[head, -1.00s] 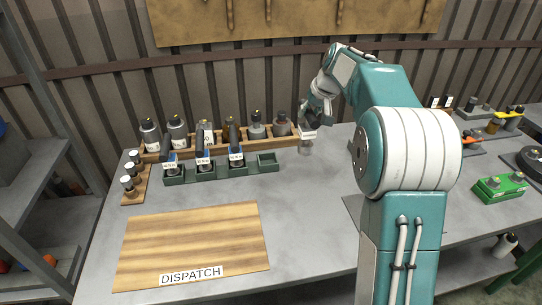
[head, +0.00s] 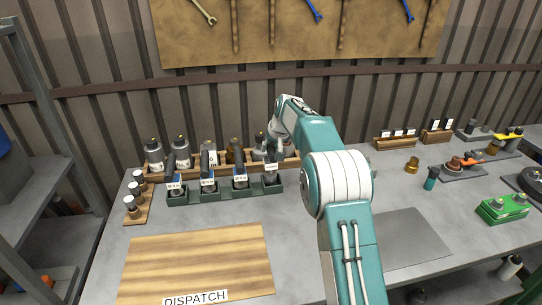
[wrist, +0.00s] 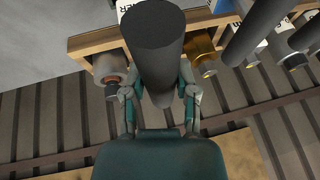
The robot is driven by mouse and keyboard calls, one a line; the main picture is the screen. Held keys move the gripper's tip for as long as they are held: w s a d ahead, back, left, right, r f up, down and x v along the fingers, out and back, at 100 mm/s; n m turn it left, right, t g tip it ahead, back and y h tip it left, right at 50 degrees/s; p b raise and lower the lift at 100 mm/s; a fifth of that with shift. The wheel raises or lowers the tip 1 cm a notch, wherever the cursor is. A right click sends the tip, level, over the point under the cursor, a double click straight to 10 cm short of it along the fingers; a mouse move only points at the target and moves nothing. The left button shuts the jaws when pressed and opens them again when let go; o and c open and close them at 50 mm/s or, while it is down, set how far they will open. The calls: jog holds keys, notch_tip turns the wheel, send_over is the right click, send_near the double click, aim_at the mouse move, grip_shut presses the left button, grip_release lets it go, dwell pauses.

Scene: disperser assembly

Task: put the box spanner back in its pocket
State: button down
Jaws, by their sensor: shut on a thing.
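The box spanner shows in the wrist view as a thick dark grey cylinder (wrist: 155,50) between the fingers of my gripper (wrist: 159,92), which is shut on it. In the head view the spanner (head: 272,174) stands roughly upright with a white label, at the right end pocket of the green rack (head: 224,193). My gripper (head: 273,152) is at its upper part. Its label sits a little higher than those of the tools beside it. I cannot tell whether its lower end is inside the pocket.
The other rack pockets hold similar dark-handled tools (head: 206,164). Behind stands a wooden rack with several bottles (head: 182,152). Small capped pieces (head: 132,207) stand at left. The wooden dispatch board (head: 198,262) in front is bare. A brass piece (head: 412,165) and teal piece (head: 431,179) stand at right.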

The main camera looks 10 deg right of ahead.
aim_at(270, 163)
notch_tip(270, 163, down, 3)
jog(key=shift+r, duration=0.2)
jog(key=shift+d+f, duration=0.15)
jog(key=shift+d, duration=0.3)
jog(key=shift+c, duration=1.9)
grip_release()
jog(key=shift+a+f, duration=0.1)
jog(key=shift+a, duration=0.25)
jog(key=shift+d, duration=0.1)
